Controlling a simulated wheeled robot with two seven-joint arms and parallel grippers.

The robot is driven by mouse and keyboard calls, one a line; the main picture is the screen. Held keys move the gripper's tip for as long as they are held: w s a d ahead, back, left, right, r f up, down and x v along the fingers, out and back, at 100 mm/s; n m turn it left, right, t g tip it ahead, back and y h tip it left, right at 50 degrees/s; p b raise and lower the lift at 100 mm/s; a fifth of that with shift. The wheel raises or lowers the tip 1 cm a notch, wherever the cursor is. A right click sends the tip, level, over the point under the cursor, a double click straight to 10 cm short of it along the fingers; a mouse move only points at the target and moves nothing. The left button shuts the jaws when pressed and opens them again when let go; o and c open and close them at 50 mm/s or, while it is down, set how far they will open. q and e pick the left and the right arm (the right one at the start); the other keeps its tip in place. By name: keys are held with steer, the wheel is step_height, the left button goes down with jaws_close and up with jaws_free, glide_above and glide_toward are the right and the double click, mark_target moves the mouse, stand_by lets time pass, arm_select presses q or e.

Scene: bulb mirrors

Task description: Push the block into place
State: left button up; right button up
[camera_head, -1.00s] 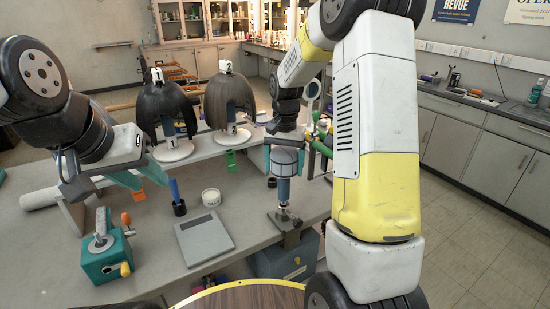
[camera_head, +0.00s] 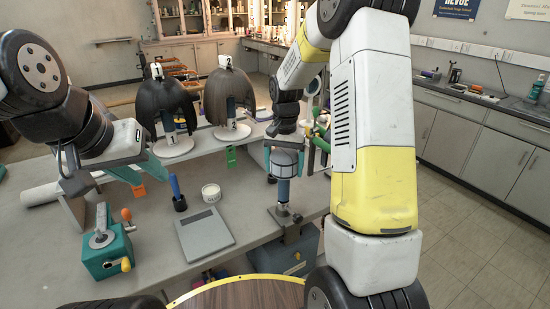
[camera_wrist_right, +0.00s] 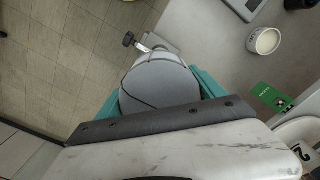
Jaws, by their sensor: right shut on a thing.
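A grey rounded block (camera_head: 284,163) stands upright over a blue stem (camera_head: 283,190) and a metal clamp (camera_head: 283,213) at the table's front edge. My right gripper (camera_head: 284,155) comes down from above with its teal fingers on either side of the block. In the right wrist view the block (camera_wrist_right: 157,78) fills the space between the teal fingers, with a dark line across it. The clamp's dark knob (camera_wrist_right: 129,39) shows beyond it. I cannot tell how far the block sits down on the stem. My left gripper (camera_head: 100,180) is open and empty above the left of the table.
Two wigs on white round stands, dark (camera_head: 165,108) and brown (camera_head: 229,95), stand behind. A flat grey scale (camera_head: 205,235), a white tub (camera_head: 211,193), a blue-handled tool in a black holder (camera_head: 177,193) and a teal box with a crank (camera_head: 106,250) occupy the table.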

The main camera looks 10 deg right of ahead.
mark_target(285, 152)
steer(key=shift+f, duration=0.4)
steer(key=o, duration=1.7)
steer(key=shift+o, duration=0.2)
steer(key=shift+r, duration=0.1)
steer(key=shift+r, duration=2.9)
steer(key=shift+r, duration=0.1)
step_height(285, 152, up, 8)
steer(key=shift+f, duration=0.15)
steer(key=s+a+r+n+t+y, duration=0.1)
steer(key=s+r+n+t, duration=0.1)
steer(key=s, duration=1)
steer(key=s+a+r+n+t+y, duration=0.1)
steer(key=s+r+n+t, duration=0.2)
steer(key=s, duration=0.9)
steer(key=shift+s+r+n+t, duration=0.2)
steer(key=shift+n+t, duration=0.1)
steer(key=shift+t, duration=0.3)
